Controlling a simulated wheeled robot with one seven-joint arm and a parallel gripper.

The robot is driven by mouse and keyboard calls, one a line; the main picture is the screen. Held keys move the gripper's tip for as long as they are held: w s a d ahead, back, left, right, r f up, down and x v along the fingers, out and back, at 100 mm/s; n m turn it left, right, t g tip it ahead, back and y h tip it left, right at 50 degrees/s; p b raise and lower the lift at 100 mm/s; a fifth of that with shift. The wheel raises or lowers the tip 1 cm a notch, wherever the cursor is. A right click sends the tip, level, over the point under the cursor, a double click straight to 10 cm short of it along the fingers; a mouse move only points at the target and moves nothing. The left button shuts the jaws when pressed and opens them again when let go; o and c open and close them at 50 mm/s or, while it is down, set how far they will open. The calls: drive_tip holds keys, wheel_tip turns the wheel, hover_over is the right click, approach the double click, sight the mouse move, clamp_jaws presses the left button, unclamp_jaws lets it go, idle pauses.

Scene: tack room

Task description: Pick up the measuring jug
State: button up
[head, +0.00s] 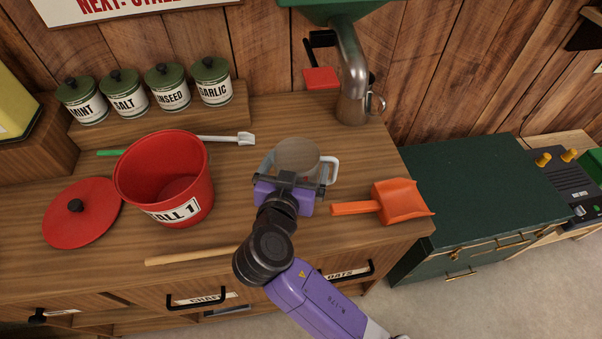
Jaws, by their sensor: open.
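The measuring jug (297,152) stands on the wooden counter near the middle of the head view. It is greyish and clear-sided, with a pale handle (332,169) on its right. My gripper (292,178) is open, right at the near side of the jug, and covers its lower front. The fingertips are hard to make out against the jug, so I cannot tell whether they touch it.
A red bucket (143,176) and its lid (76,207) stand left. An orange scoop (400,200) lies close on the right. A white-ended utensil (243,139) lies behind, a wooden stick (190,256) in front.

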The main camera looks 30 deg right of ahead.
drive_tip(key=shift+w+d+f, duration=0.1)
drive_tip(key=shift+d, duration=0.05)
drive_tip(key=c, duration=1.3)
